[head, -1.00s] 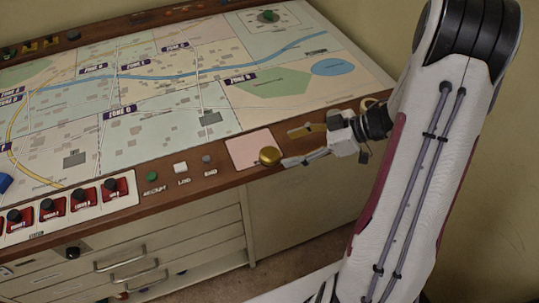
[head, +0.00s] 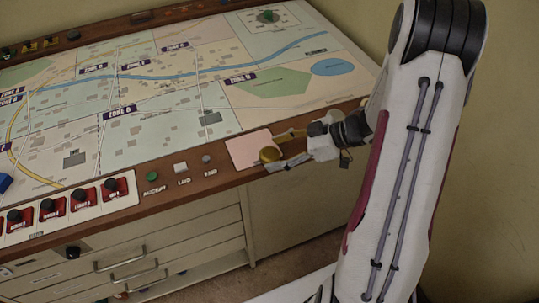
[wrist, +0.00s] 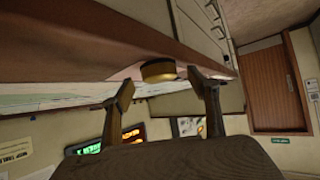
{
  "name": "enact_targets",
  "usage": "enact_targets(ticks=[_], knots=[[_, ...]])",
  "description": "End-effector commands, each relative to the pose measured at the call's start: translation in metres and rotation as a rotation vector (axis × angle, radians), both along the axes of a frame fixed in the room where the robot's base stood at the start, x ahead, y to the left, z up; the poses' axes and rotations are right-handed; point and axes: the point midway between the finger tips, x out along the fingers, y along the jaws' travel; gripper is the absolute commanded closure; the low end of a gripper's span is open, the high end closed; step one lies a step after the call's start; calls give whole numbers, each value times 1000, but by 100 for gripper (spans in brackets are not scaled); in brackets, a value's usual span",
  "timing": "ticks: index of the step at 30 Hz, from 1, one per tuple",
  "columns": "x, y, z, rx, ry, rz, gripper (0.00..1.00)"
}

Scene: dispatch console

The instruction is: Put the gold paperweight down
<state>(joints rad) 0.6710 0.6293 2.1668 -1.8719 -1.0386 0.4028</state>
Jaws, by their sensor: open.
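The gold paperweight (head: 269,155) is a small rounded gold piece at the right front edge of the pink square pad (head: 245,152) on the console's wooden front ledge. My gripper (head: 277,151) is open, coming in from the right at ledge height, with one finger on the far side of the paperweight and one on the near side. In the wrist view, the gold paperweight (wrist: 158,70) shows between the two spread fingertips, with a gap visible to each side. Where the paperweight's underside meets the pad or wood is hard to see.
A map board (head: 150,95) fills the console top behind the ledge. Drawers (head: 130,255) lie below the ledge.

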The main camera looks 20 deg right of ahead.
Motion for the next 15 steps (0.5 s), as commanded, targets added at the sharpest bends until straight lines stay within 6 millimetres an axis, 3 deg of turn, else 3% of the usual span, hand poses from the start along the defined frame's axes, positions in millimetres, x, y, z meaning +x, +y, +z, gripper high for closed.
enact_targets(ticks=[15], knots=[[7, 10, -8, -1, 0, -1, 40]])
